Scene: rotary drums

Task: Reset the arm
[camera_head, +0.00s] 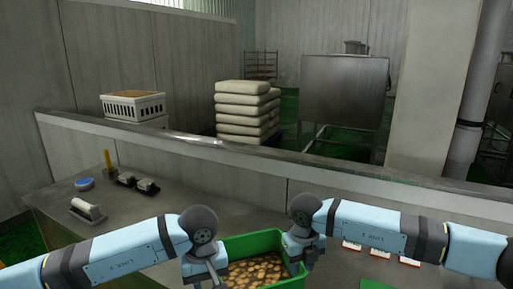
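My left arm comes in from the left and my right arm from the right, both bent down over a green crate (258,242). The crate holds many small brown pieces, and its lower part is cut off by the picture's bottom edge. My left gripper (213,271) is at the crate's left side, pointing down. My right gripper (304,257) is at the crate's right side, by its rim. The fingers are small and partly hidden, so I cannot tell whether either one grips the crate wall.
A grey work table carries a blue round item (85,184), a yellow upright piece (107,160), dark and white devices (137,182), a white roll-like item (86,209) and red-and-white pieces (380,253). A low wall (250,182) runs behind; stacked sacks (243,108) stand beyond.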

